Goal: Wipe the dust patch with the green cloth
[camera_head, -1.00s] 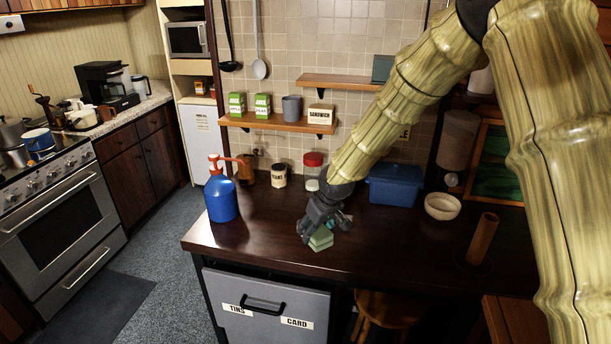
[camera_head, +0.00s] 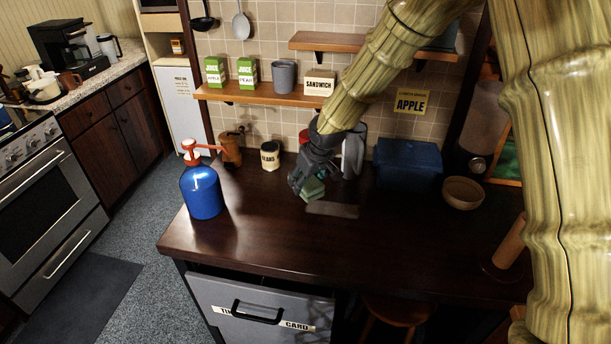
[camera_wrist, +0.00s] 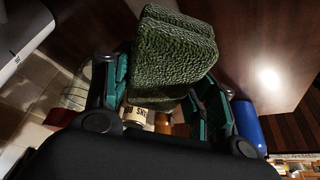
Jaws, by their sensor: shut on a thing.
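The green cloth (camera_head: 313,189), a thick folded pad with a knitted weave, is between the fingers of my gripper (camera_head: 306,186). In the wrist view the green cloth (camera_wrist: 172,55) fills the space between the teal-padded fingers, and my gripper (camera_wrist: 160,85) is shut on it. The dust patch (camera_head: 333,210) is a pale greyish smear on the dark wooden counter. The cloth is just behind and left of the patch, near its edge. I cannot tell whether the cloth touches the counter.
A blue pump bottle (camera_head: 203,190) stands left on the counter (camera_head: 260,245). A labelled can (camera_head: 270,156), a grey cylinder (camera_head: 354,150) and a blue box (camera_head: 407,165) stand behind. A bowl (camera_head: 462,192) and wooden roller (camera_head: 508,245) are right. The front middle is clear.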

